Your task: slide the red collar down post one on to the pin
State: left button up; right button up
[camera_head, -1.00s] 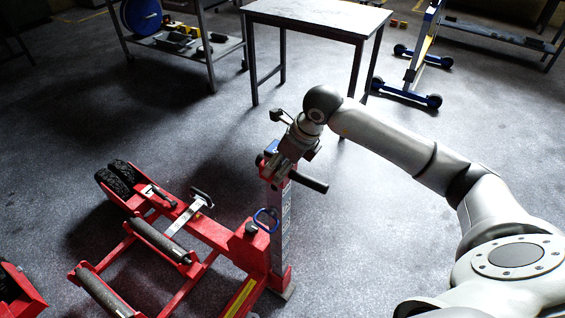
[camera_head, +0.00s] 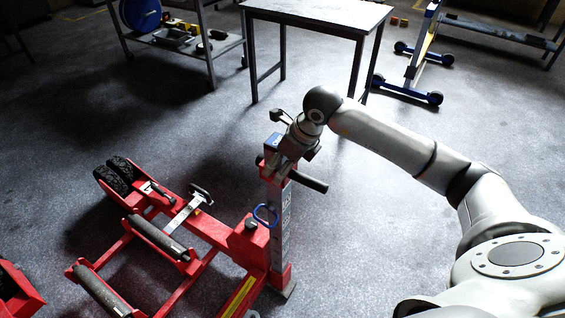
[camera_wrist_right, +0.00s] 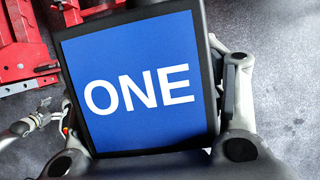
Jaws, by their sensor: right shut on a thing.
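Post one is a grey upright (camera_head: 279,232) on the red jack, with a blue cap (camera_head: 273,141) on top. The wrist view shows that cap as a blue plate marked ONE (camera_wrist_right: 140,90). The red collar (camera_head: 268,172) is around the post just below the cap, and a black handle (camera_head: 309,182) sticks out to the right. My right gripper (camera_head: 283,168) is shut on the collar; its fingers flank the plate in the wrist view. A blue loop (camera_head: 265,215), apparently the pin's handle, is lower on the post, apart from the collar.
The red jack frame with rollers (camera_head: 158,238) and black wheels (camera_head: 118,175) lies left of the post. A grey table (camera_head: 318,14) stands behind, a shelf trolley (camera_head: 212,48) at back left, a blue-footed stand (camera_head: 408,91) at back right. Floor between is clear.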

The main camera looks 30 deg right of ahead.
aim_at(299, 174)
jog(key=shift+f, duration=0.2)
jog(key=o, duration=1.2)
jog(key=shift+r, duration=0.1)
jog(key=o, duration=0.3)
jog(key=v, duration=1.2)
